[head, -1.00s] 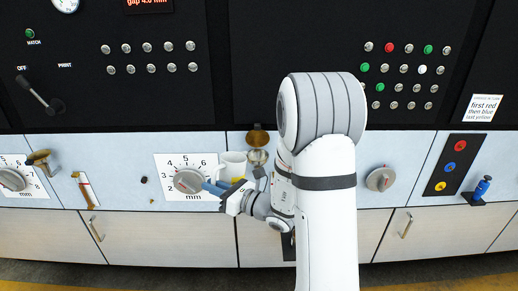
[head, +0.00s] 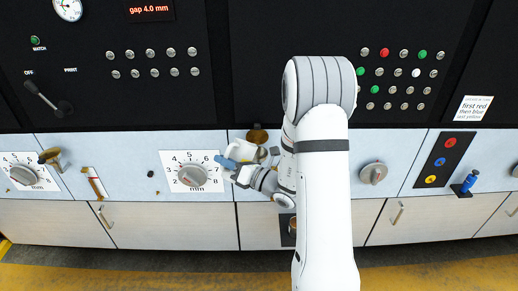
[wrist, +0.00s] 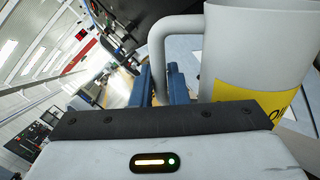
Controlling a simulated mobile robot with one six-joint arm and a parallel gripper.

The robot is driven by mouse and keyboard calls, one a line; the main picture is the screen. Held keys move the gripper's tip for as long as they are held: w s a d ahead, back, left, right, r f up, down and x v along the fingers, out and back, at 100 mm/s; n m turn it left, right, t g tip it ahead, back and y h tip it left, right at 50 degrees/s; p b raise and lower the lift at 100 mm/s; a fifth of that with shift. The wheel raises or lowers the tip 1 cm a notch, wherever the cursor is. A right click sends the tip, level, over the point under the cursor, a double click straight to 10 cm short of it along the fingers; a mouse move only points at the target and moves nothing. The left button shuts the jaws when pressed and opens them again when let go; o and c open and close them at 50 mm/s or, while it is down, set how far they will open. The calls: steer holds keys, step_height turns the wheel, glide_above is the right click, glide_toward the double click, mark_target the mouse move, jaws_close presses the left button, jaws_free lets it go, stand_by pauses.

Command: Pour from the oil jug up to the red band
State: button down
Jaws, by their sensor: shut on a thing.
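The white oil jug (head: 243,151) is by the counter's back edge, left of my arm. In the wrist view the jug (wrist: 255,50) is large at the right, with a yellow label partly hidden by my gripper body. My gripper (wrist: 163,85) has its blue fingers shut on the jug's handle (wrist: 170,30). In the head view my gripper (head: 228,165) covers part of the jug, which looks tilted. A brown, cup-like fitting (head: 257,135) shows just behind the jug. I cannot make out a red band or any oil level.
A dial with a mm scale (head: 192,175) is just left of my gripper. Farther left are a brass fitting (head: 49,156) and a small white-and-orange item (head: 96,182). Another knob (head: 373,173) and a blue-handled tool (head: 466,184) are to the right.

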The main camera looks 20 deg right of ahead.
mark_target(228, 148)
steer(key=shift+w+d+r+m+t+p, duration=0.15)
steer(key=shift+d+r+m+p, duration=0.1)
steer(key=shift+r+m+p, duration=0.6)
steer(key=shift+w+d+r+m+t+p, duration=0.1)
steer(key=shift+w+d+r+m+p, duration=0.3)
steer(key=shift+p, duration=0.65)
steer(key=shift+s+d+r+m+t+p, duration=0.1)
steer(key=shift+r+m+t+p, duration=0.05)
steer(key=shift+r+m+p, duration=0.65)
stand_by(2.1)
steer(key=shift+w+d+r+m+p, duration=0.25)
steer(key=shift+r+m+p, duration=0.25)
steer(key=shift+p, duration=0.3)
steer(key=shift+w+d+r+m+p, duration=0.1)
steer(key=shift+d+r+m+p, duration=0.25)
steer(key=shift+p, duration=0.45)
stand_by(1.6)
